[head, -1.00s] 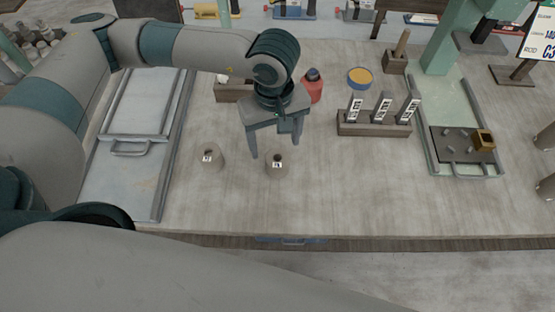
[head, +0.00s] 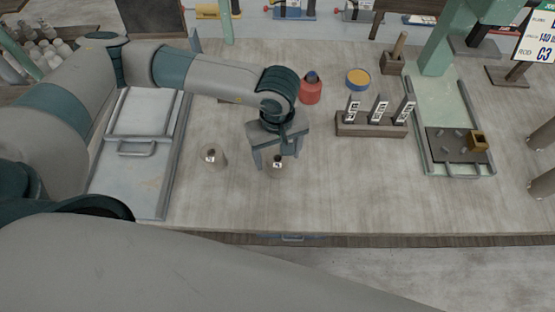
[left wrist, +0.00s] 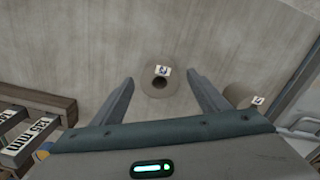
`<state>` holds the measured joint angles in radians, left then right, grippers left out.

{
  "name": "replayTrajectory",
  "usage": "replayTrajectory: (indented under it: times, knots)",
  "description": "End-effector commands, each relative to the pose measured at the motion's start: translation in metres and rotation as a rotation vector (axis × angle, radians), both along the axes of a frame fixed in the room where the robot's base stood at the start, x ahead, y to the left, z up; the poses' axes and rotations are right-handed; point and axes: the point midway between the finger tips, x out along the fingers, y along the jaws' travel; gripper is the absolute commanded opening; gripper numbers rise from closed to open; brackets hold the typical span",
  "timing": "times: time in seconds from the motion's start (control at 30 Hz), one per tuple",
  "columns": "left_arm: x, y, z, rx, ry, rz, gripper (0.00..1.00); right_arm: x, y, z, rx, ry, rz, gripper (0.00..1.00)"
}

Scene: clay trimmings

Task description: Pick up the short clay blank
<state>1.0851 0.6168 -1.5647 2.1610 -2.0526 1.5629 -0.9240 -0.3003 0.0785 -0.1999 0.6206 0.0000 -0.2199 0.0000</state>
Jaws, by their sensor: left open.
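Two small grey-brown clay blanks with holes and small white tags stand on the bench. The right clay blank (head: 274,172) is below my left gripper (head: 277,160); in the left wrist view this blank (left wrist: 158,87) shows beyond and between the fingertips (left wrist: 163,82). The left gripper is open, with nothing between its jaws touching them that I can see. The left clay blank (head: 213,161) stands apart, and shows at the right in the left wrist view (left wrist: 238,94). I cannot tell for certain which is shorter. My right gripper is not in view.
A rack (head: 371,129) with labelled gauges stands to the right, behind it a yellow-topped blue bowl (head: 358,80). A red bottle (head: 310,92) is behind the gripper. A lidded metal tray (head: 130,180) lies left, a green tray (head: 474,171) right. The front middle is clear.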

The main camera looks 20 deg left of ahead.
Motion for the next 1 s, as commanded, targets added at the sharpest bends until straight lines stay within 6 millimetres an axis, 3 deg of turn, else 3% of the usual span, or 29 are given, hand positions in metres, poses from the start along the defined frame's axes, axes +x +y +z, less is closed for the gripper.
replayTrajectory:
  times: [0.33,0.5,0.57,1.0]
  knots:
    - [0.0001,0.0000,0.0002,0.000,0.000,0.000,0.68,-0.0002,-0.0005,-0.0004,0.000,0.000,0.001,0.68]
    - [0.0002,0.0001,0.0002,0.000,0.000,0.000,0.28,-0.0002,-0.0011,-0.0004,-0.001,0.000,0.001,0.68]
    - [0.0002,0.0001,0.0002,0.000,0.000,0.000,0.17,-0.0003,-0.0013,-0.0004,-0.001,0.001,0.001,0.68]
    - [0.0014,-0.0003,0.0070,-0.001,-0.003,0.000,0.17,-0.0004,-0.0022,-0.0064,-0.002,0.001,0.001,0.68]
